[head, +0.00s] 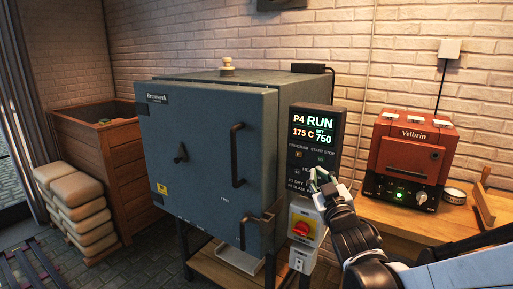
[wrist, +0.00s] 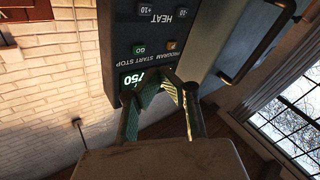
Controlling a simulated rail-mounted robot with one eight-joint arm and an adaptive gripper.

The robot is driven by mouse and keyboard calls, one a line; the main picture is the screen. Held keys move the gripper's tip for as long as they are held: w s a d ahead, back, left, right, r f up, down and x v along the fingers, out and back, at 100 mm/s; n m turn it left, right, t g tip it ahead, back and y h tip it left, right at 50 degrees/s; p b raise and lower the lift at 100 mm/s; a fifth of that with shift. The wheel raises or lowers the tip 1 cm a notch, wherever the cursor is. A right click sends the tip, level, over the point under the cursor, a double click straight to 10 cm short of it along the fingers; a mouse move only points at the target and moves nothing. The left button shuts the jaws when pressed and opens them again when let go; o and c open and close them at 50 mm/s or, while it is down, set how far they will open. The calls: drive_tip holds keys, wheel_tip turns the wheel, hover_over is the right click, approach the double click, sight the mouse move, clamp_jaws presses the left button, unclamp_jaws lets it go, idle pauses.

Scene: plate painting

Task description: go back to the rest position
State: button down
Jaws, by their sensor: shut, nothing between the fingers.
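My gripper (head: 316,178) is at the lower part of the kiln's control panel (head: 316,132), its fingertips shut and empty. The wrist view shows the two fingers (wrist: 163,76) close to the panel face near the lit 750 figure; I cannot tell whether they touch it. The panel reads P4 RUN, 175 C, set 750. Fingers hide part of the lower buttons in the head view. The large blue-grey kiln (head: 208,160) has its door shut, with a handle and latch on the front.
A red-and-white rotary switch box (head: 305,225) sits just below the panel. A small red oven (head: 411,155) and a tape roll (head: 455,196) stand on the wooden bench (head: 385,212) at right. A wooden bin (head: 95,160) and stacked sacks (head: 75,205) are at left.

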drive_tip(key=s+f+m+g, duration=0.1)
drive_tip(key=s+f+g, duration=0.2)
drive_tip(key=s, duration=0.5)
drive_tip(key=s+f+m+g, duration=0.2)
drive_tip(key=s+f+g, duration=0.2)
drive_tip(key=s, duration=0.5)
drive_tip(key=s+f+m+g, duration=0.1)
drive_tip(key=s+f+g, duration=0.3)
drive_tip(key=s, duration=0.5)
drive_tip(key=shift+a+m+g, duration=0.3)
drive_tip(key=shift+a+g, duration=0.1)
drive_tip(key=shift+g, duration=0.3)
drive_tip(key=shift+f, duration=0.1)
